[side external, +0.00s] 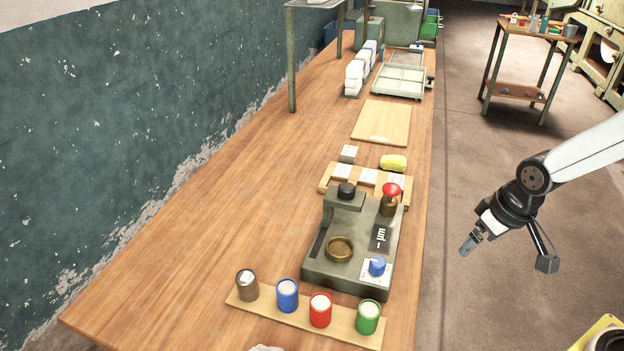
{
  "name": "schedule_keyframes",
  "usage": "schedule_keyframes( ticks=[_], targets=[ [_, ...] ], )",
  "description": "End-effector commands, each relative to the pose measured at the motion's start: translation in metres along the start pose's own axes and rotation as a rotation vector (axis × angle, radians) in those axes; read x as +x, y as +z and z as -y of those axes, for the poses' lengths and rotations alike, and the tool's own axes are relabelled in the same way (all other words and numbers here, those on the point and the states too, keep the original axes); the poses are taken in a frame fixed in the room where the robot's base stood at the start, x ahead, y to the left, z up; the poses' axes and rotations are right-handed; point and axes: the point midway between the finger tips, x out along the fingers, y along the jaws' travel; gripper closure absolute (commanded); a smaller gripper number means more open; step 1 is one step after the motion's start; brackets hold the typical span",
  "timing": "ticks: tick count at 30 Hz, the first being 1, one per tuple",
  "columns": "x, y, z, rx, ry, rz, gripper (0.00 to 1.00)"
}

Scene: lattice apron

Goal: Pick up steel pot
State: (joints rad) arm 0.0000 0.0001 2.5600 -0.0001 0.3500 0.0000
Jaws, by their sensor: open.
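A row of small pots stands on a wooden strip (267,316) at the near end of the bench. The leftmost is a brownish-grey, metallic-looking pot (247,288), which best fits the steel pot; it is upright. Beside it stand a blue pot (287,296), a red pot (320,312) and a green pot (368,319). My gripper (469,245) is open and empty, pointing down-left in the air past the bench's right edge. It is well to the right of the pots and touches nothing.
A grey-green device (318,270) with a brass ring and blue knob stands just behind the pots. A red-topped tool (390,196), yellow object (393,162) and pale board (383,122) lie farther back. The bench's left side (190,240) is clear.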

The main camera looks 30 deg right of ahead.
Motion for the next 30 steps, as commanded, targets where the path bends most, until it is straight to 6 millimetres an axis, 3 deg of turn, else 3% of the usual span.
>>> schedule_keyframes(
  ticks=[11,26,30],
  targets=[
    [-0.009,-0.003,0.0,0.0,0.0,-0.004,0.0],
    [-0.05,-0.012,0.0,0.0,0.0,-0.004,0.0],
    [-0.047,-0.017,0.005,-0.1,0.019,0.015,0.0]
  ],
)
